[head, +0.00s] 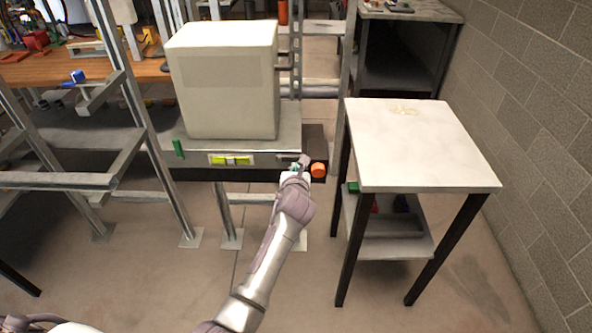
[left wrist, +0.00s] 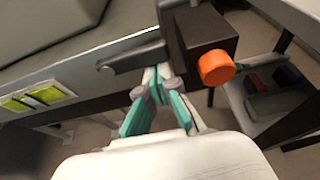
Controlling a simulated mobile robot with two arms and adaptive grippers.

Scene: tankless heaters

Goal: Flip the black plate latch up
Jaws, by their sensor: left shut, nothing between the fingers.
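The black plate latch (left wrist: 137,59) is a flat dark bar on the front rail in the left wrist view. It runs from a round pivot at its left end toward the dark block on the right, tilted slightly up to the right in this picture. My left gripper (left wrist: 157,72) is shut and empty, its teal fingertips together just under the right part of the latch. I cannot tell whether they touch it. In the head view my left gripper (head: 298,170) is at the rail's right end and hides part of the latch area.
An orange knob (left wrist: 216,67) on a dark block (left wrist: 200,32) is close right of the fingertips. Yellow-green labels (head: 231,160) are on the rail, below a large pale box (head: 224,82). A white-topped table (head: 420,150) stands to the right. Open floor lies in front.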

